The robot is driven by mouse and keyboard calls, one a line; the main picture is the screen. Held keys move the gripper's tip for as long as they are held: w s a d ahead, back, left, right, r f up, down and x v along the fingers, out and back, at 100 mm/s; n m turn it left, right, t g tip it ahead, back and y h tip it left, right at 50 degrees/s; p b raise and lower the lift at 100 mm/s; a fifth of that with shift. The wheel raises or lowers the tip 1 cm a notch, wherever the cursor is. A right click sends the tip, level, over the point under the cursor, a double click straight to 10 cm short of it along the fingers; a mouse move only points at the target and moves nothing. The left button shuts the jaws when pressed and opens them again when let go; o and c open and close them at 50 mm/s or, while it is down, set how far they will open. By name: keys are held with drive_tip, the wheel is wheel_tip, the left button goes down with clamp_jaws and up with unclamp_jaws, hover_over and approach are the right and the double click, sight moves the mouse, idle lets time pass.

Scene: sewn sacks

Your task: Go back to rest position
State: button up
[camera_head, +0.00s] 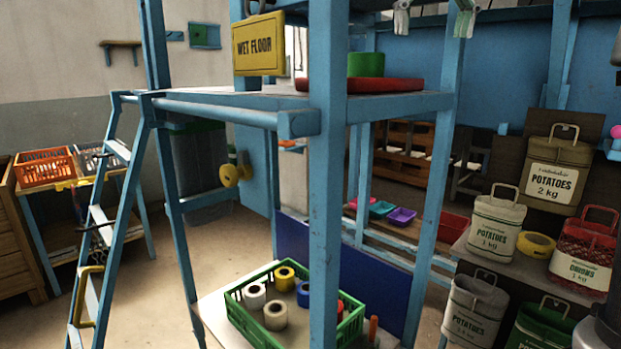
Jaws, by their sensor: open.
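My gripper does not show in this view. A dark rounded part cut off at the lower right corner may belong to my own body, but I cannot tell. Sewn sacks stand on the shelves at the right. A brown potatoes 2 kg sack (555,170) is at the back. A pale potatoes 1 kg sack (494,226) and a red onions 1 kg sack (583,250) are on the shelf in front of it. A greyish potatoes sack (474,308) and a green sack (541,326) stand lower down.
A blue frame rack (327,200) with a wet floor sign (258,45) stands close in the middle. A green crate (262,326) of tape rolls sits low on it. A blue ladder (117,225) and an orange basket (45,168) are at left. Some floor (235,245) is bare.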

drive_tip(key=s+d+f+t, duration=0.1)
drive_tip(key=s+d+f, duration=0.8)
drive_tip(key=f, duration=0.4)
drive_tip(key=shift+t, duration=0.8)
drive_tip(key=s+d+f, duration=0.1)
drive_tip(key=s+f, duration=0.3)
drive_tip(key=f, duration=0.2)
drive_tip(key=s+d+f, duration=0.2)
drive_tip(key=s+f, duration=0.2)
drive_tip(key=f, duration=0.3)
drive_tip(key=s+d+f, duration=0.1)
drive_tip(key=s+f, duration=0.3)
drive_tip(key=f, duration=0.2)
drive_tip(key=shift+d+f, duration=0.3)
drive_tip(key=shift+c, duration=0.2)
